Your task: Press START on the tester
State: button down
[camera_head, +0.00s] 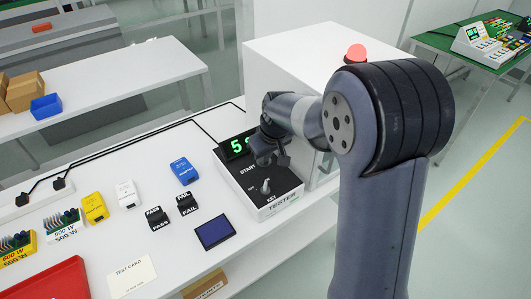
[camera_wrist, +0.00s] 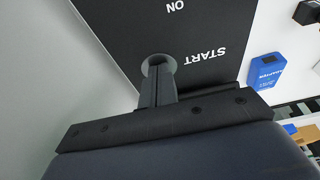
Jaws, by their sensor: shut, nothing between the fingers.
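The tester (camera_head: 283,203) is a white box with a black top panel on the bench, and its panel fills the middle of the wrist view (camera_wrist: 120,30). The START label (camera_head: 248,169) reads upside down in the wrist view (camera_wrist: 204,56). A toggle lever (camera_head: 265,187) stands nearer the front of the panel. My gripper (camera_head: 264,160) is shut and empty, its tips over a round grey-rimmed spot (camera_wrist: 158,60) beside START. The tips hide most of that spot; I cannot tell whether they touch it.
A blue adapter (camera_head: 184,171), black PASS (camera_head: 157,217) and FAIL (camera_head: 187,203) blocks, and a dark blue pad (camera_head: 213,232) lie left of the tester. A white cabinet with a red dome lamp (camera_head: 356,53) stands behind. Black cables run along the bench's back.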

jog(key=w+p+v, duration=0.1)
jog(key=v, duration=1.2)
jog(key=shift+a+r+p, duration=0.3)
jog(key=shift+r+p, duration=0.1)
jog(key=shift+r, duration=0.15)
jog(key=shift+s, duration=0.15)
